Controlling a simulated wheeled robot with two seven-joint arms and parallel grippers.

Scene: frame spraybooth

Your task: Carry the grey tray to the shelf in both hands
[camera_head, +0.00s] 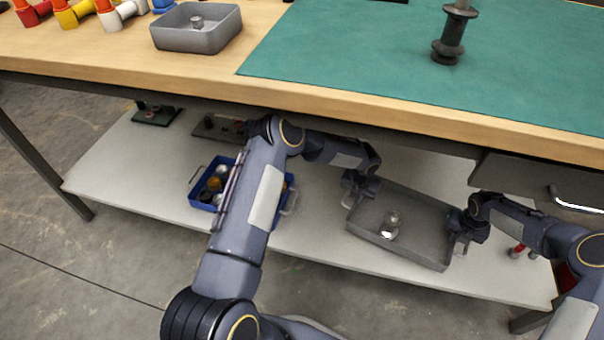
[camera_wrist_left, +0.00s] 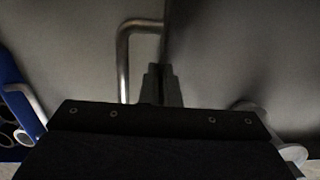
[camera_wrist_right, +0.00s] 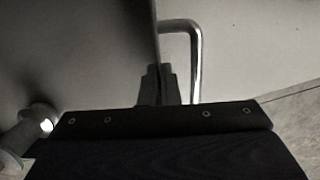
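The grey tray (camera_head: 425,255) is at the lower shelf (camera_head: 320,262), under the worktable. It looks close to level; I cannot tell if it touches the shelf. A shiny metal part (camera_head: 391,222) stands inside it. My left gripper (camera_head: 354,190) is at the tray's left end, my right gripper (camera_head: 461,231) at its right end. In the left wrist view the fingers (camera_wrist_left: 162,85) are close together on the tray wall beside a bent metal handle (camera_wrist_left: 124,60). In the right wrist view the fingers (camera_wrist_right: 157,85) are likewise on the opposite wall beside its handle (camera_wrist_right: 196,55).
A blue bin (camera_head: 205,182) with several parts is left of the tray. Another grey tray (camera_head: 205,38) sits on the tabletop (camera_head: 120,55), left of a green mat (camera_head: 330,60). A drawer (camera_head: 525,180) hangs on the right.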

